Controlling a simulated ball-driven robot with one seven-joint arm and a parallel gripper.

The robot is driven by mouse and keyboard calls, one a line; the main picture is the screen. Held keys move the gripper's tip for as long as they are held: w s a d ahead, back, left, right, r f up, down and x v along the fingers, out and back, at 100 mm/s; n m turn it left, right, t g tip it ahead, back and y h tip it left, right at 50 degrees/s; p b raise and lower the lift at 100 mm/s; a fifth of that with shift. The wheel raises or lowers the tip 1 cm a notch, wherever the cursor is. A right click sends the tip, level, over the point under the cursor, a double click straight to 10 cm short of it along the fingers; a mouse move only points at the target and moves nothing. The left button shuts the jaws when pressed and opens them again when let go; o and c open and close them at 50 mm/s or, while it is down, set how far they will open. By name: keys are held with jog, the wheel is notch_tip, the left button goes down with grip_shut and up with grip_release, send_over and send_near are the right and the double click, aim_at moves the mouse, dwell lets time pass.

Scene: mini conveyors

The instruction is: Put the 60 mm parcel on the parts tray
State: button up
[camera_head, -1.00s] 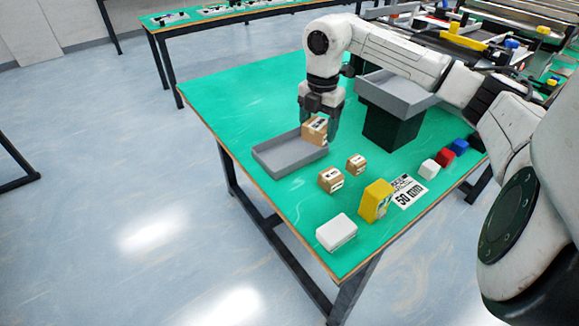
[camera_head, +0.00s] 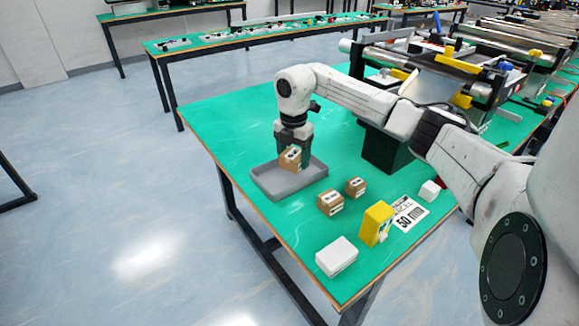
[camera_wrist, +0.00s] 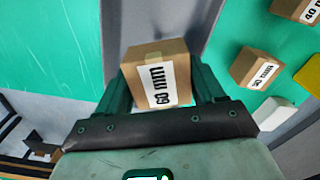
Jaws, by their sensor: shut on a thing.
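The 60 mm parcel (camera_wrist: 158,78) is a brown cardboard box with a white label reading "60 mm". My gripper (camera_wrist: 165,92) is shut on it, one finger on each side. In the head view the parcel (camera_head: 290,158) hangs below my gripper (camera_head: 291,152), over the grey parts tray (camera_head: 280,189). The tray is a shallow open box on the green table; part of it also shows behind the parcel in the wrist view (camera_wrist: 118,35). I cannot tell whether the parcel touches the tray floor.
Two smaller brown parcels (camera_head: 330,202) (camera_head: 356,187) stand right of the tray. A dark stand (camera_head: 388,152) is behind. The table's left side is clear.

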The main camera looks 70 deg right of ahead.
aim_at(290, 167)
jog(key=shift+w+f, duration=0.65)
jog(key=shift+f, duration=1.6)
jog(key=shift+f, duration=0.15)
jog(key=o, duration=1.1)
notch_tip(290, 167, up, 12)
jog(key=shift+r, duration=0.15)
